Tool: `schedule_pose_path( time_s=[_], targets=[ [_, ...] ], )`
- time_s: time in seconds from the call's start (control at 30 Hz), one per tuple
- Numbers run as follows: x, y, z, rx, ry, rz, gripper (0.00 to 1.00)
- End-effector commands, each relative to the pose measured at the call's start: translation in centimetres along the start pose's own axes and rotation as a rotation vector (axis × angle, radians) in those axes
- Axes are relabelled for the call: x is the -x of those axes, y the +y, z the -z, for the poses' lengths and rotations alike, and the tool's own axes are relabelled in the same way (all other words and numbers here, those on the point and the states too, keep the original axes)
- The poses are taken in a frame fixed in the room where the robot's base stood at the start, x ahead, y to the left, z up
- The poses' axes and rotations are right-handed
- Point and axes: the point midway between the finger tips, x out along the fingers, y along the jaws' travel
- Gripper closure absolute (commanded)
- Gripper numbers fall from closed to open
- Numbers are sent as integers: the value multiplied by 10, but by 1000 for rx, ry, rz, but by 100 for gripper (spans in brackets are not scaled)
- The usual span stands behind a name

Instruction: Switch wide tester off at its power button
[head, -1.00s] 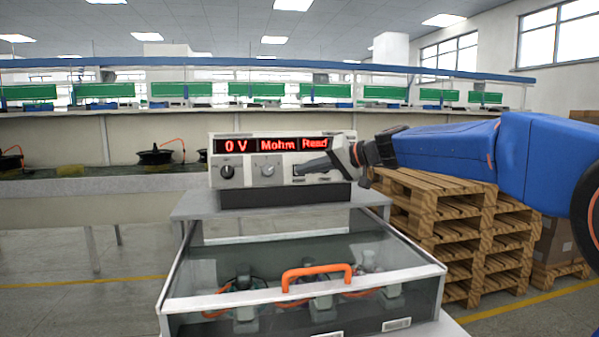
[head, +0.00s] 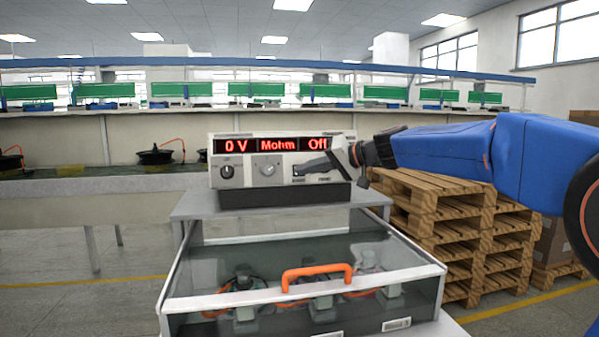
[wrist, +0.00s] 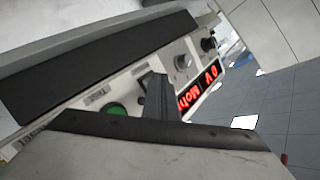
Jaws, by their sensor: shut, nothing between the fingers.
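The wide tester (head: 243,171) stands on a shelf behind the clear-lidded box. Its red display (head: 275,145) reads "0 V", "Mohm" and "Off", and two knobs sit below it. My gripper (head: 300,170) is shut and empty, with its tips at the right part of the tester's front, where they hide part of the panel. In the wrist view the shut fingers (wrist: 158,92) reach to the panel, close to it or touching; I cannot tell which. A green button (wrist: 117,110) shows beside the fingers, partly hidden by my gripper's body.
A clear-lidded box (head: 215,302) with an orange handle (head: 317,277) stands in front of and below the tester. Stacked wooden pallets (head: 425,225) stand at the right, under my arm. A conveyor line (head: 70,187) with motors runs behind.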

Motion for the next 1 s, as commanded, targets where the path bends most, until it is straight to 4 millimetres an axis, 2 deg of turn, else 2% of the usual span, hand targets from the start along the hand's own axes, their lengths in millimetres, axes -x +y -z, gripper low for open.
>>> schedule_pose_path(
  time_s=[0.4,0.83,1.0],
  targets=[
    [11,-8,-8,0,0,0,100],
    [13,-10,-10,0,0,0,100],
    [21,-16,-15,0,1,0,100]
  ],
)
